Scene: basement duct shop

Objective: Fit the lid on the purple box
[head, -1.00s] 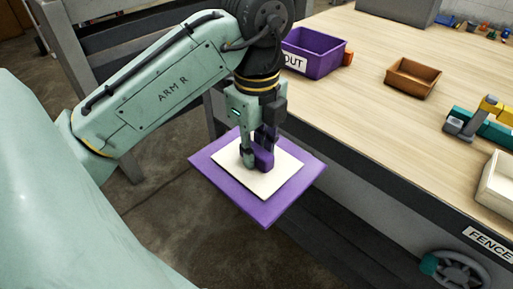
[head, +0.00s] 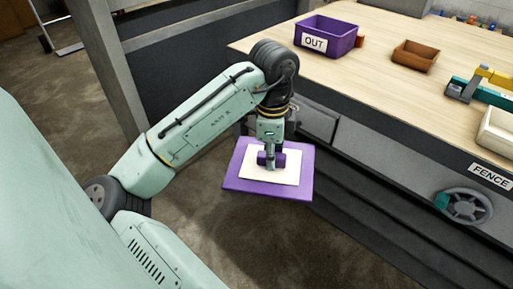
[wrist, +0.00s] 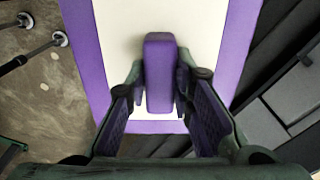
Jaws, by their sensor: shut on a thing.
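The lid is a flat purple plate (head: 236,181) with a cream panel on top and a purple block handle (wrist: 160,60) in its middle. My gripper (head: 270,163) is shut on the handle from above and holds the lid in the air, in front of the bench and below the level of its top. In the wrist view the fingers (wrist: 163,85) stand on both sides of the handle. The purple box (head: 342,44) stands open at the far left of the bench top, with an "OUT" label on its front. The lid is well apart from it.
The wooden bench top (head: 385,101) has a dark front with a handwheel (head: 465,207) and a "FENCE" label (head: 490,175). A brown tray (head: 415,56), a yellow-and-teal tool (head: 485,90) and a cream bin (head: 498,130) stand right of the box. A grey post (head: 108,65) rises at left.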

